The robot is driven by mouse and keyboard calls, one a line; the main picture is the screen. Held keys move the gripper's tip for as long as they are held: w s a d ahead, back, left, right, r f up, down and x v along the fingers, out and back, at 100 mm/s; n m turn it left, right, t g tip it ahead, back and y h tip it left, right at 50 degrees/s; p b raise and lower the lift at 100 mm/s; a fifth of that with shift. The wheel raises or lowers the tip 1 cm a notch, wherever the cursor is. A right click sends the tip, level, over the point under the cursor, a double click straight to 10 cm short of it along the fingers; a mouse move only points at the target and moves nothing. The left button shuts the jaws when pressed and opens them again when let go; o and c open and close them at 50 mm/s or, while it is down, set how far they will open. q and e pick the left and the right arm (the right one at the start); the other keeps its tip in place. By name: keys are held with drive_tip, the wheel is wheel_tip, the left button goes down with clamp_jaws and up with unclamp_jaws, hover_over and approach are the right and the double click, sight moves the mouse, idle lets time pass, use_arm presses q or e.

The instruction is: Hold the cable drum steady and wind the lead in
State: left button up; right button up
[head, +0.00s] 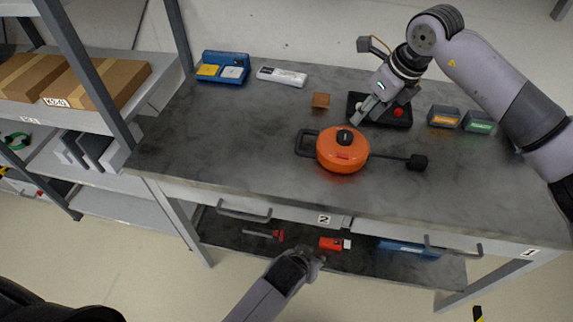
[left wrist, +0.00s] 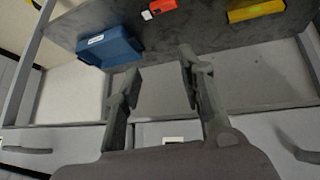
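The orange cable drum (head: 340,150) lies on the grey workbench, with a black knob on top and a dark loop handle at its left. Its dark lead (head: 390,156) runs out to the right and ends in a black plug (head: 417,162). My right gripper (head: 368,106) points down over a black tray (head: 388,120), behind the drum and apart from it. Its finger gap is not clear. My left gripper (head: 312,256) is low in front of the bench, below the drawers. In the left wrist view (left wrist: 160,68) its fingers are spread with nothing between them.
On the bench stand a blue organiser (head: 222,67), a white device (head: 282,76), a brown block (head: 321,100) and two small bins (head: 443,117). Drawer handles (head: 244,214) project at the front. The lower shelf holds a red item (head: 333,244) and a blue bin (head: 408,248).

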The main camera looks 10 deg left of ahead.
use_arm(q)
wheel_tip(320, 180, up, 16)
drive_tip(key=w+d+n+t, duration=0.1)
drive_tip(key=w+t, duration=0.1)
drive_tip(key=t+y, duration=0.3)
drive_tip(key=t, duration=0.1)
approach(298, 142)
drive_tip(key=shift+n, duration=0.4)
drive_tip(key=x, duration=1)
drive_tip(key=shift+c, duration=0.5)
clamp_jaws()
